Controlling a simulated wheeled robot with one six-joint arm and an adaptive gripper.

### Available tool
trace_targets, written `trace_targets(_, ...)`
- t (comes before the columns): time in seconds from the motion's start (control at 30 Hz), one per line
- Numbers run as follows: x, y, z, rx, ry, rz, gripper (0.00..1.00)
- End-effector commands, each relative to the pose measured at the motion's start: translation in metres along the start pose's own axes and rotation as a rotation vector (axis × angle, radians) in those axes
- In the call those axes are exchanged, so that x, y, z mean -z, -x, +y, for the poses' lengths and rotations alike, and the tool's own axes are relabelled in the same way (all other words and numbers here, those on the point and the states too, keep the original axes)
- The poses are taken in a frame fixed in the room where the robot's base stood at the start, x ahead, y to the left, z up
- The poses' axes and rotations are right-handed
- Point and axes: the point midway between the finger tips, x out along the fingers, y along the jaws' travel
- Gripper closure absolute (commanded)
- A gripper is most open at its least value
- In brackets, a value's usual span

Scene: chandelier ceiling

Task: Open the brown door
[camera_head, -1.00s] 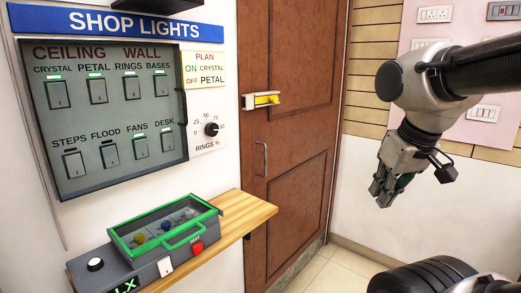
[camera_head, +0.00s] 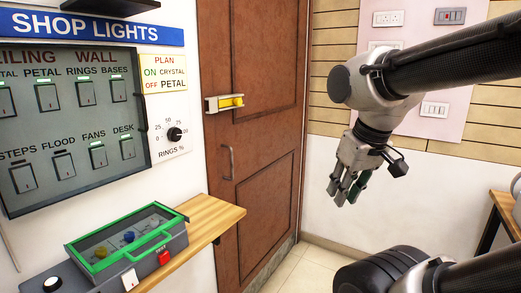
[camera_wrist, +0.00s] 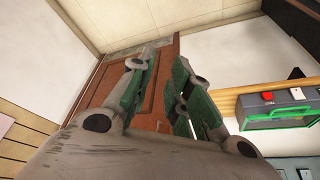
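The brown door (camera_head: 265,130) stands in the middle of the head view, flush with its frame as far as I can see. It has a pale latch with a yellow bar (camera_head: 225,103) and a slim metal pull handle (camera_head: 228,162) below it, both near its left edge. My gripper (camera_head: 346,190) hangs to the right of the door, apart from it, fingers pointing down. In the wrist view the fingers (camera_wrist: 160,92) are spread with a gap between them and hold nothing. The door (camera_wrist: 153,98) shows beyond and between them, tilted.
A wooden shelf (camera_head: 213,218) with a green-rimmed box (camera_head: 128,240) juts out left of the door. A switch panel (camera_head: 70,122) and a rings dial (camera_head: 174,134) are on the left wall. Tiled floor (camera_head: 312,266) lies clear before the door. A table (camera_head: 503,210) stands far right.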

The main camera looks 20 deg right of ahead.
Motion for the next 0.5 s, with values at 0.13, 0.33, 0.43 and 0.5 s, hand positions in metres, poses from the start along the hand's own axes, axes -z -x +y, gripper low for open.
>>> trace_targets(0.13,-0.002,-0.03,0.002,-0.003,-0.008,-0.144,0.69)
trace_targets(0.33,0.019,-0.095,0.014,-0.037,0.013,-0.321,0.69)
trace_targets(0.43,0.049,-0.141,0.022,-0.056,0.042,-0.3,0.69)
trace_targets(0.5,0.074,-0.177,0.027,-0.064,0.07,-0.255,0.69)
